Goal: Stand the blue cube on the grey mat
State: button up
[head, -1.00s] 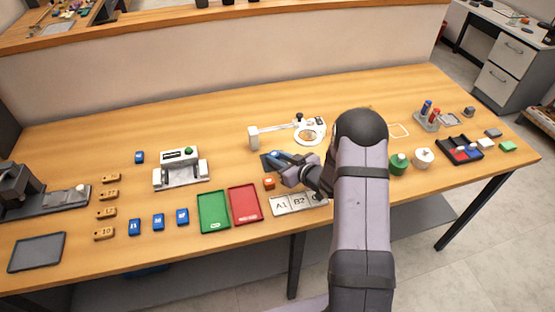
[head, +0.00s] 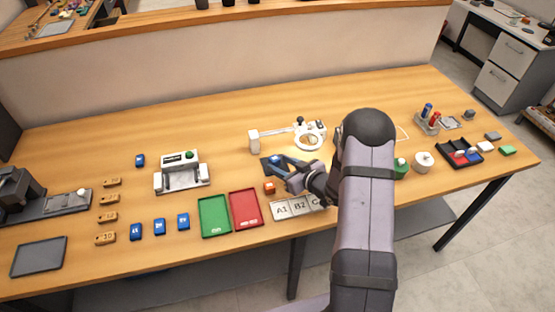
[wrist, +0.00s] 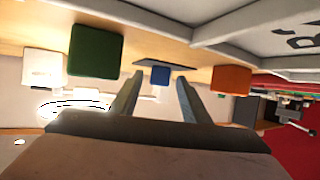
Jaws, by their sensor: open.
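The blue cube (wrist: 160,75) shows in the wrist view, which looks upside down, against the dark grey mat (wrist: 178,67). It appears to stand on the mat, with no gap visible between them. In the head view the mat (head: 266,167) lies left of my gripper (head: 284,166), and the cube there is small and partly hidden by the fingers. In the wrist view my gripper (wrist: 159,78) is open. Its two fingers lie to either side of the cube in the picture, with clear space between each finger and the cube.
An orange cube (head: 269,188) sits close to the mat, near the red tray (head: 245,209). A lettered plate (head: 292,208) lies in front of my gripper. A white stand with a ring (head: 309,135) is behind. Green (wrist: 95,52) and white (wrist: 42,68) blocks show in the wrist view.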

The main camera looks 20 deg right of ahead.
jog(key=p+v, duration=0.3)
jog(key=v, duration=0.7)
jog(key=shift+a+r, duration=0.1)
jog(key=shift+r, duration=0.15)
jog(key=shift+w+d+r+g+h, duration=0.1)
jog(key=shift+w+d+g+h, duration=0.25)
jog(key=shift+g+h, duration=0.35)
jog(key=shift+s+d+r+g+h, duration=0.15)
jog(key=shift+d+g+h, duration=0.15)
jog(key=shift+h, duration=0.3)
jog(key=shift+s+d+r+m+g+h, duration=0.15)
jog(key=shift+s+r+m+g+h, duration=0.15)
jog(key=shift+s+g+h, duration=0.25)
jog(key=shift+s+d+r+m+g+h, duration=0.2)
jog(key=shift+s+r+g+h, duration=0.25)
jog(key=shift+h, duration=0.2)
jog(key=s+a+r+m+g, duration=0.1)
jog(key=s+a+r+g, duration=0.1)
jog(key=s, duration=0.5)
jog(key=s+a+r+m+g, duration=0.1)
jog(key=s+a+r+g, duration=0.1)
jog(key=s+a, duration=0.3)
jog(key=s+a+r+m+g, duration=0.1)
jog(key=s+a+r+g, duration=0.1)
jog(key=s, duration=0.8)
jog(key=shift+s+a+r+g, duration=0.35)
jog(key=shift+a+g, duration=0.35)
jog(key=shift+g, duration=0.5)
